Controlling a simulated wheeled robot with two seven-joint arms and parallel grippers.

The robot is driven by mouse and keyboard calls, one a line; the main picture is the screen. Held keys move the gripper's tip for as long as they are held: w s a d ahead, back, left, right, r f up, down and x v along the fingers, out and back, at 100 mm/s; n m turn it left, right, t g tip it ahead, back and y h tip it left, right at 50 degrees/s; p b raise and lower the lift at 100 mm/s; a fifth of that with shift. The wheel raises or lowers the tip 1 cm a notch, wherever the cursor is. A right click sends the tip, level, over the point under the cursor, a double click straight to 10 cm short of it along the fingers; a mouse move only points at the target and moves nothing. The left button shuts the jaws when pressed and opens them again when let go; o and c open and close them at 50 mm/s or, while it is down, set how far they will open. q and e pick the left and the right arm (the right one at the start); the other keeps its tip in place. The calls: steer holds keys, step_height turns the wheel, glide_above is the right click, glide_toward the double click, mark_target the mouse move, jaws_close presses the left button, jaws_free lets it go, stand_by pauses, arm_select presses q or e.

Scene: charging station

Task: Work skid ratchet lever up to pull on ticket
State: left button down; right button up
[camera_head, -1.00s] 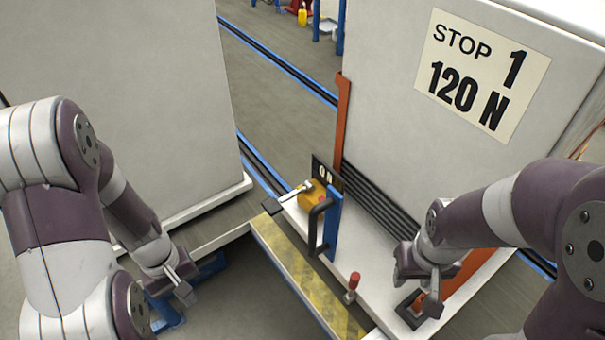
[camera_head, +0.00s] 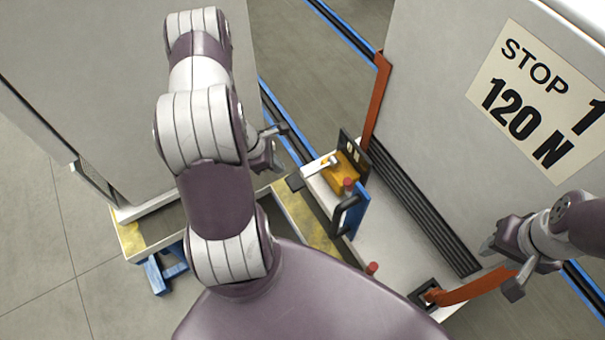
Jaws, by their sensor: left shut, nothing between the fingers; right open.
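The ratchet lever (camera_head: 320,165) is a pale bar with a black grip on a yellow-orange housing. It extends leftward and slightly down in the picture. A dark display plate (camera_head: 352,150) stands behind it; its marks are too small to read now. The ticket (camera_head: 541,98) on the right-hand block reads "STOP 1" and "120 N". My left gripper (camera_head: 276,151) is shut and empty, just left of and above the black grip in the picture, with a visible gap. My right gripper (camera_head: 502,271) is open and empty, by an orange strip (camera_head: 468,289) at the skid's right end.
A black handle on a blue post (camera_head: 354,214) and a red-knobbed peg (camera_head: 371,269) stand near the lever. A large grey block (camera_head: 90,90) fills the left. Black-and-blue floor rails (camera_head: 281,122) run between the blocks. My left arm hides much of the middle.

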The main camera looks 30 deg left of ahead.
mark_target(294, 181)
arm_select(q)
steer(key=shift+f, duration=0.1)
steer(key=b+x, duration=0.5)
steer(key=x, duration=0.1)
steer(key=shift+w+d+f+b, duration=0.1)
steer(key=shift+d+f+b, duration=0.1)
steer(key=shift+f+b, duration=0.2)
